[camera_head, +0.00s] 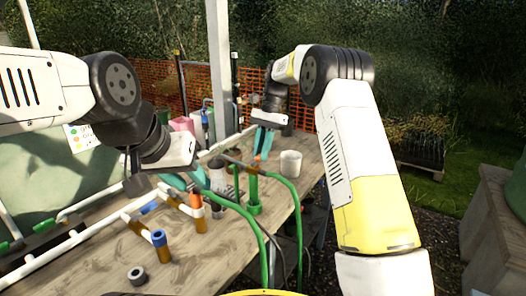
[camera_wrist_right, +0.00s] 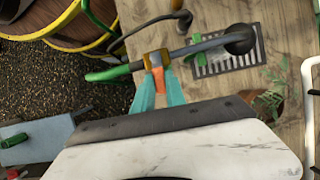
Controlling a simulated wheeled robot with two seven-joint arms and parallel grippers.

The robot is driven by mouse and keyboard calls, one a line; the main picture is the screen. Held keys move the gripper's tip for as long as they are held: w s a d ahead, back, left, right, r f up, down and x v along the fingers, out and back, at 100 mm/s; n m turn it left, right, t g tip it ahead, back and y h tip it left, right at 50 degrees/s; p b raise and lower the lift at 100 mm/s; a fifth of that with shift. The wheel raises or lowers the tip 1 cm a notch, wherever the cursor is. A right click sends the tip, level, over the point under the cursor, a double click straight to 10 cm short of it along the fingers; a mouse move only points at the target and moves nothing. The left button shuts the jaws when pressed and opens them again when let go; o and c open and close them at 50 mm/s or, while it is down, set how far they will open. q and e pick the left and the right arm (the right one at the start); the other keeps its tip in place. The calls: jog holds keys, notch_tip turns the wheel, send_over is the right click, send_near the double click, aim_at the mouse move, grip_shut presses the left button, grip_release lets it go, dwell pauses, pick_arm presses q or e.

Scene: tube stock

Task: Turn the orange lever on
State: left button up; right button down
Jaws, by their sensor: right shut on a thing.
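The orange lever (camera_wrist_right: 158,80) stands out from a yellow-brown valve body (camera_wrist_right: 155,59) on a pipe in the right wrist view. My right gripper (camera_wrist_right: 158,92) is shut on the lever, one teal finger on each side of it. In the head view my right gripper (camera_head: 262,147) reaches down over the far part of the table, with a bit of orange between its fingers. My left gripper (camera_head: 185,180) hangs over the near-middle of the table with its teal fingers apart, and I see nothing between them.
A wooden table (camera_head: 105,262) carries pipe fittings, a white cup (camera_head: 291,163) and a green hose (camera_head: 290,190) looping over the front edge. A dark grate (camera_wrist_right: 222,60) lies by the pipe.

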jog(key=shift+a, duration=0.1)
dwell(0.5)
jog(key=c, duration=1.4)
grip_release()
jog(key=shift+o, duration=0.2)
jog(key=v, duration=0.7)
jog(key=shift+r, duration=0.35)
jog(key=shift+w, duration=0.15)
